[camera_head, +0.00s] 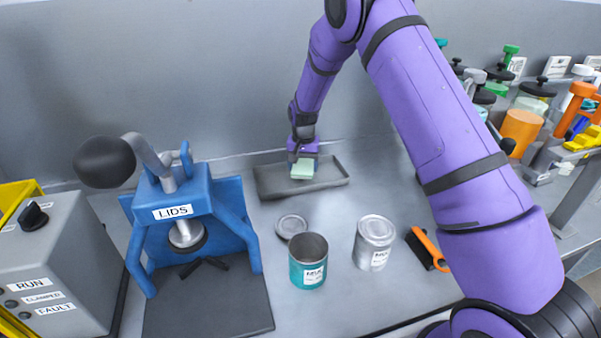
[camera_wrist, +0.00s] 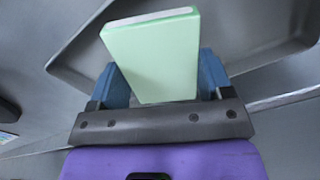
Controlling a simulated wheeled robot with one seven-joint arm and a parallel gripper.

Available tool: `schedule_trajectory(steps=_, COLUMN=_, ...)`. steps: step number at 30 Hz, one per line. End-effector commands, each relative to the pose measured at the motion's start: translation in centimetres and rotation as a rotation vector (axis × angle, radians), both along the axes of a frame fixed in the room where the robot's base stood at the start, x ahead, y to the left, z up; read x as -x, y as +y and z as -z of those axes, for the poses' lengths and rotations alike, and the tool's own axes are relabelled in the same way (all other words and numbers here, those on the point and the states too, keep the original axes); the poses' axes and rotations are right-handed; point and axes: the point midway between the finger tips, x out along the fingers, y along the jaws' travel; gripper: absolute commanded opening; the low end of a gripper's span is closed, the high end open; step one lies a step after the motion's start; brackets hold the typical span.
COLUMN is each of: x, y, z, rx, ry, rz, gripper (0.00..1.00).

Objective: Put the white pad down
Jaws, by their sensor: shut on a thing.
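The pad (camera_head: 302,169) is a pale green-white block with a white edge. My gripper (camera_head: 302,160) is shut on it, at the grey tray (camera_head: 270,181) by the back wall. In the wrist view the pad (camera_wrist: 155,55) stands out from between the two blue fingers of my gripper (camera_wrist: 160,85), slightly tilted. The tray (camera_wrist: 85,75) lies beyond and around it in that view. I cannot tell whether the pad touches the tray floor.
In front of the tray are a loose lid (camera_head: 291,226), an open teal can (camera_head: 308,262), a closed silver can (camera_head: 374,243) and an orange-handled brush (camera_head: 428,248). A blue lid press (camera_head: 186,215) stands left. Bottles and jars crowd the right. The tray looks otherwise empty.

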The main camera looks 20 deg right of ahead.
Motion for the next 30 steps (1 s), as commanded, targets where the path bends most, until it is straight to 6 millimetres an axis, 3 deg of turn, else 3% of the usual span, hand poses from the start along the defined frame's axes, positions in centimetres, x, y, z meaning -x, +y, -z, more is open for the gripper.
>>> schedule_trajectory(steps=6, x=-1.2, y=0.6, z=0.3, rx=0.000, ry=0.000, rz=0.000, gripper=0.44)
schedule_trajectory(steps=13, x=-1.0, y=0.6, z=3.5, rx=0.000, ry=0.001, rz=0.000, gripper=0.44)
schedule_trajectory(steps=24, x=-1.0, y=0.6, z=3.9, rx=0.000, ry=0.000, rz=0.000, gripper=0.44)
schedule_trajectory(steps=25, x=-1.0, y=0.6, z=3.9, rx=0.000, ry=0.000, rz=0.000, gripper=0.75)
schedule_trajectory(steps=28, x=-1.0, y=0.6, z=3.9, rx=0.000, ry=0.000, rz=0.000, gripper=0.98)
schedule_trajectory(steps=30, x=-1.0, y=0.6, z=3.9, rx=0.000, ry=0.000, rz=0.000, gripper=0.99)
